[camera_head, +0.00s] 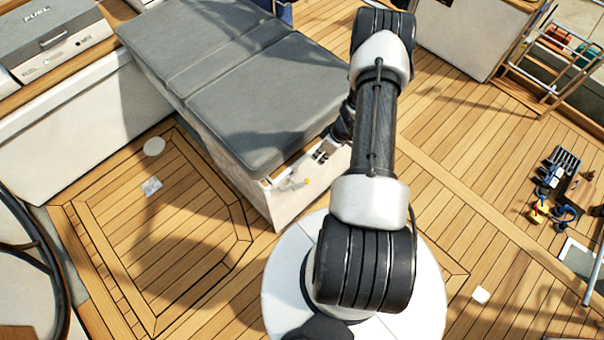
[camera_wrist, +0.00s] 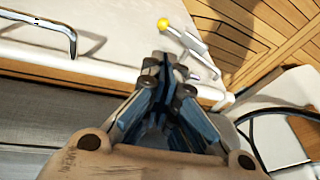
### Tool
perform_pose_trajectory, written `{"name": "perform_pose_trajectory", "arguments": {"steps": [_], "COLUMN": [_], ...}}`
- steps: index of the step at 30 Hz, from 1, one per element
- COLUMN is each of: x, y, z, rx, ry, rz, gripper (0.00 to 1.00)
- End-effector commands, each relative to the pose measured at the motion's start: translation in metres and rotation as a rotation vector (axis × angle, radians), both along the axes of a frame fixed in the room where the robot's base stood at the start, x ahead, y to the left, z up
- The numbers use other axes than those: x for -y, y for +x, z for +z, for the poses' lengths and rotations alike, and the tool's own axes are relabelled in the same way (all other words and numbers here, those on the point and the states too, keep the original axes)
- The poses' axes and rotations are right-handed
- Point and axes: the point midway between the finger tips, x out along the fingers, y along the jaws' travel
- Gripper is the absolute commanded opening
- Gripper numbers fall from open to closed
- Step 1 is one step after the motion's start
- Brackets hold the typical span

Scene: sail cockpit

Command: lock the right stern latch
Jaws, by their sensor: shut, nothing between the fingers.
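A latch lever with a yellow ball knob (camera_wrist: 163,23) shows at the top of the wrist view, its pale metal arm (camera_wrist: 190,43) running down right to a mount at the edge of a white panel. In the head view the yellow knob (camera_head: 307,181) is small, at the end of the grey-cushioned bench (camera_head: 265,100). My gripper (camera_wrist: 172,62) is shut and empty, its tips just below the lever in the wrist view. I cannot tell whether they touch it. In the head view my gripper (camera_head: 321,153) is small beside the bench end, partly hidden by my arm.
A bent metal bar (camera_wrist: 70,40) lies at the upper left of the wrist view. The fuel box (camera_head: 50,38) is at the upper left of the head view. Loose gear (camera_head: 560,190) lies on the deck at right. Open teak deck (camera_head: 150,240) lies left of the bench.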

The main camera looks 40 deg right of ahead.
Motion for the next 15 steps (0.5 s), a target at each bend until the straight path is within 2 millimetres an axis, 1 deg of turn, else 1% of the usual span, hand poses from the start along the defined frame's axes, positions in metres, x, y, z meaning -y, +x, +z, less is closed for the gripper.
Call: {"name": "perform_pose_trajectory", "arguments": {"steps": [1, 3, 5, 8, 11, 15], "x": [0.002, 0.003, 0.004, 0.002, -0.002, -0.010], "y": [-0.001, -0.001, -0.001, 0.001, 0.006, 0.013], "z": [0.000, 0.001, 0.000, -0.008, -0.023, -0.052], "rx": [0.002, 0.004, 0.005, 0.005, 0.005, 0.003], "ry": [0.014, 0.027, 0.033, 0.034, 0.034, 0.035], "rz": [-0.062, -0.117, -0.141, -0.147, -0.146, -0.143], "gripper": [0.00, 0.00, 0.00, 0.00, 0.00, 0.00]}}
